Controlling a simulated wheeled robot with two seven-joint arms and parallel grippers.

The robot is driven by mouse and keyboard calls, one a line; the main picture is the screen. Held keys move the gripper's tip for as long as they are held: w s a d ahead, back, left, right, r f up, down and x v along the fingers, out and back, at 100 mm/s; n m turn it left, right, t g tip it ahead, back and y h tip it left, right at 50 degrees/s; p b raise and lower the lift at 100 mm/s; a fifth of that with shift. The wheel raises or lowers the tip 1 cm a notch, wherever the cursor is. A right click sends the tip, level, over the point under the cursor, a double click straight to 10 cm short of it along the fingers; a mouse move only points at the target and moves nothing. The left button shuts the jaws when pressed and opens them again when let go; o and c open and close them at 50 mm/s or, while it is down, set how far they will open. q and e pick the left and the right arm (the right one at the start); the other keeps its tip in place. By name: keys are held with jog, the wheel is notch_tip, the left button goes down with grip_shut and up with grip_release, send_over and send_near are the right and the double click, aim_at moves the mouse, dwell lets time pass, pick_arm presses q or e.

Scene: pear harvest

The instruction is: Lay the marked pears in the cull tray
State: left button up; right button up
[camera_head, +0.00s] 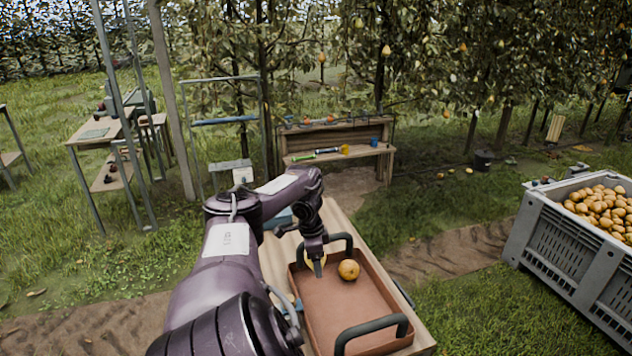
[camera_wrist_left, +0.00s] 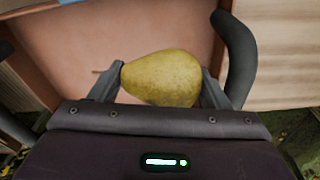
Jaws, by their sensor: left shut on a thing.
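The cull tray (camera_head: 342,312) is a reddish-brown tray with dark handles on a wooden table; its floor also shows in the left wrist view (camera_wrist_left: 90,40). One yellow-orange pear (camera_head: 348,270) lies in the tray near its far end. My left gripper (camera_head: 317,264) is over the tray's far left part, shut on a yellow-green pear (camera_wrist_left: 162,78), which lies between the two fingers in the left wrist view. In the head view that pear is mostly hidden behind the gripper. No mark on the held pear can be made out. My right gripper is out of view.
A large grey bin (camera_head: 567,250) full of pears stands at the right. A wooden bench (camera_head: 337,140) with tools stands behind the table. Dark tray handles (camera_head: 372,333) rise above the rim. The tray's middle and near floor is clear.

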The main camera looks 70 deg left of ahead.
pick_arm(q)
jog(key=b, duration=0.3)
send_over(318, 289)
jog(key=shift+s+f, duration=0.15)
jog(key=shift+f, duration=0.95)
jog(key=shift+s+f, duration=0.15)
jog(key=shift+f, duration=0.9)
jog(key=shift+f+b, duration=2.25)
jog(key=shift+f, duration=0.25)
jog(key=o, duration=1.1)
